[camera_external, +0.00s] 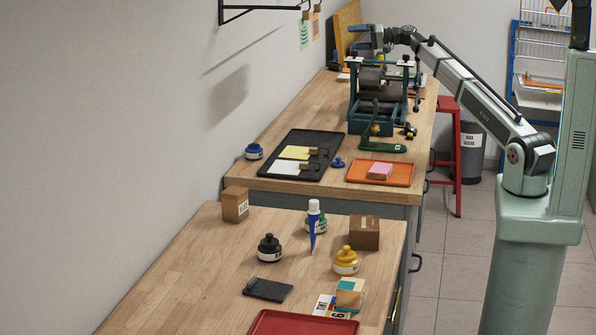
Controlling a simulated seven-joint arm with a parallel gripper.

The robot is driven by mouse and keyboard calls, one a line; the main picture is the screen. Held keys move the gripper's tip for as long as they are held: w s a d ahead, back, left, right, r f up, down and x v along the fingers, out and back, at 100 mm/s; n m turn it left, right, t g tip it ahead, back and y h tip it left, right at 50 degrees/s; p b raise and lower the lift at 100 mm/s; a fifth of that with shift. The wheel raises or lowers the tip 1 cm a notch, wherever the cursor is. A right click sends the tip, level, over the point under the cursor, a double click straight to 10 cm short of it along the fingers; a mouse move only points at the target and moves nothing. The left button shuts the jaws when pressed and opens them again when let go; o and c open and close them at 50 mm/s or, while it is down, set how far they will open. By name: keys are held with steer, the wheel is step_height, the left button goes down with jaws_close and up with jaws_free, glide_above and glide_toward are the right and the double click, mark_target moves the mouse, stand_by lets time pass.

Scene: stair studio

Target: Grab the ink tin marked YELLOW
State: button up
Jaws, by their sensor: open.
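A yellow ink tin (346,263) with a knobbed lid and a pale label stands upright on the near wooden bench, toward its right side. The label's text is too small to read. A black tin (269,249) stands to its left, and a green tin (316,226) is partly hidden behind a blue tube. A blue tin (254,152) stands on the far bench. My gripper (362,32) is open above the far end of the far bench, well away from the yellow tin. Its fingers are small in view.
A brown box (364,233) stands just behind the yellow tin; the blue tube (312,229) stands to its left. A teal-and-cream block (350,293) and red tray (302,324) lie in front. A press (378,92) stands on the far bench.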

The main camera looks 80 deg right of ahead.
steer(key=w+a+f+n+g+y, duration=0.1)
steer(key=w+a+f+n+y, duration=0.15)
steer(key=w+a, duration=0.45)
steer(key=w+a+f+n+g+y, duration=0.1)
steer(key=w+a+f+n+y, duration=0.2)
steer(key=a, duration=0.9)
steer(key=w+a+f+n+g+y, duration=0.1)
steer(key=w+a+f+n+g, duration=0.15)
steer(key=a, duration=1.25)
steer(key=w+a+f+n+g, duration=0.2)
steer(key=a+f+n+g, duration=0.15)
steer(key=a, duration=1.05)
steer(key=w+a+f+n+g+y, duration=0.1)
steer(key=w+a+f+n+g, duration=0.2)
steer(key=a, duration=1.2)
steer(key=s+a+f+n+g+h, duration=0.1)
steer(key=s+a+n, duration=0.1)
steer(key=a, duration=0.7)
steer(key=s+a+f+n+g+h, duration=0.1)
steer(key=s+a+n, duration=0.2)
steer(key=a, duration=0.6)
steer(key=n+g+h, duration=0.4)
steer(key=n+h, duration=0.3)
steer(key=n, duration=0.1)
glide_toward(347, 252)
steer(key=r, duration=0.1)
steer(key=shift+d+f+n, duration=0.25)
steer(key=shift+d+f, duration=0.05)
steer(key=shift+d, duration=0.1)
step_height(347, 252, down, 13)
